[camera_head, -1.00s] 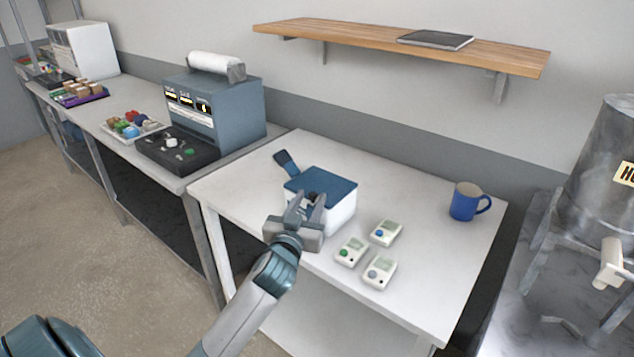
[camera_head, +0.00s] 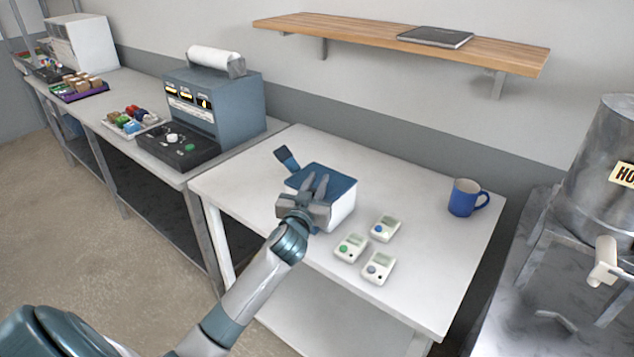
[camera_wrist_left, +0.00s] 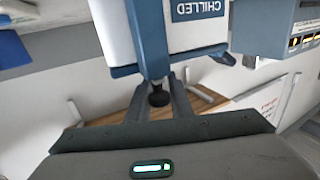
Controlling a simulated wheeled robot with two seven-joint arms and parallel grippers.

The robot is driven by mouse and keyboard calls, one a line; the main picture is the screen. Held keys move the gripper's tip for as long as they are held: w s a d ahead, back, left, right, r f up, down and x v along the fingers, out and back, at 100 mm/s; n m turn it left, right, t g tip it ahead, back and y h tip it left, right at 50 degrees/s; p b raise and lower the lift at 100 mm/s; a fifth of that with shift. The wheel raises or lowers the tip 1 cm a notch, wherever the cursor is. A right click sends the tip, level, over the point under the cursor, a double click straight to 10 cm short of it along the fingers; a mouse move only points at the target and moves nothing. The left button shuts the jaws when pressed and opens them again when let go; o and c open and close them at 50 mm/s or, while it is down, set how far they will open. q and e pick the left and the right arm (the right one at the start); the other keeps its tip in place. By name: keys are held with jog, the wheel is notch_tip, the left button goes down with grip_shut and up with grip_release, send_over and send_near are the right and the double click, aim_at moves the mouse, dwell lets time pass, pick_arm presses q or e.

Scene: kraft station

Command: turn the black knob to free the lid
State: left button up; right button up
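A white box with a blue lid (camera_head: 335,181) stands on the white table. In the left wrist view the box shows upside down with a blue "CHILLED" label (camera_wrist_left: 197,10). The black knob (camera_wrist_left: 158,98) shows there below the lid's edge, between my left gripper's fingers (camera_wrist_left: 160,92). The fingers are apart, one on each side of the knob; I cannot tell whether they press on it. In the head view my left gripper (camera_head: 315,184) is at the box's near side, its fingers overlapping the lid and hiding the knob. My right gripper is not in view.
Several small white devices (camera_head: 380,267) lie right of the box. A blue mug (camera_head: 466,198) stands farther right. A dark blue piece (camera_head: 286,159) sticks out behind the box. A wooden shelf (camera_head: 370,42) hangs above. The table's front right is clear.

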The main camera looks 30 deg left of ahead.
pick_arm(q)
grip_shut()
